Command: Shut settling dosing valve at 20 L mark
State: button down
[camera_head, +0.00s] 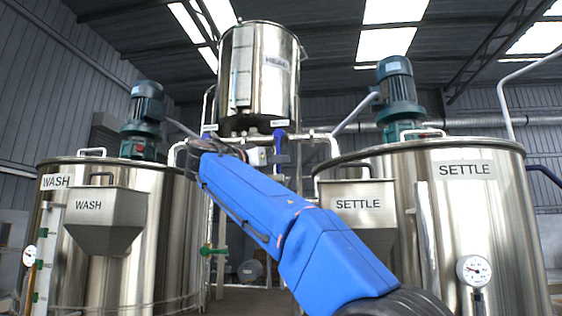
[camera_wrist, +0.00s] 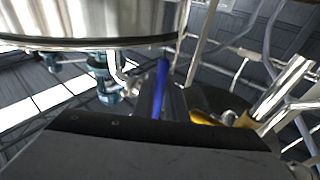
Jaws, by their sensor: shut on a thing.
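The settling dosing valve's blue handle (camera_head: 280,135) stands upright under the right side of the steel head tank (camera_head: 262,70), below a small unreadable label. The blue handle (camera_wrist: 161,88) shows upright in the middle of the wrist view. My gripper (camera_wrist: 163,100) is shut on the handle. In the head view my wrist and forearm partly hide the valve area. The SETTLE tank (camera_head: 470,215) stands at the right with a pale vertical level tube (camera_head: 428,240). Its level and marks are too small to read.
The WASH tank (camera_head: 150,230) stands at the left, with a gauge strip. A second blue handle (camera_head: 206,134) is left of the held one. Steel pipes (camera_head: 325,140) run beneath the head tank. A green valve (camera_head: 213,250) is low between the tanks. A yellow part (camera_wrist: 205,118) is near my gripper.

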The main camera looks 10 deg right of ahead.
jog(key=c, duration=1.8)
grip_release()
jog(key=shift+o, duration=0.2)
jog(key=shift+a, duration=0.1)
jog(key=v, duration=1.7)
jog(key=shift+a, duration=0.15)
jog(key=shift+s, duration=0.15)
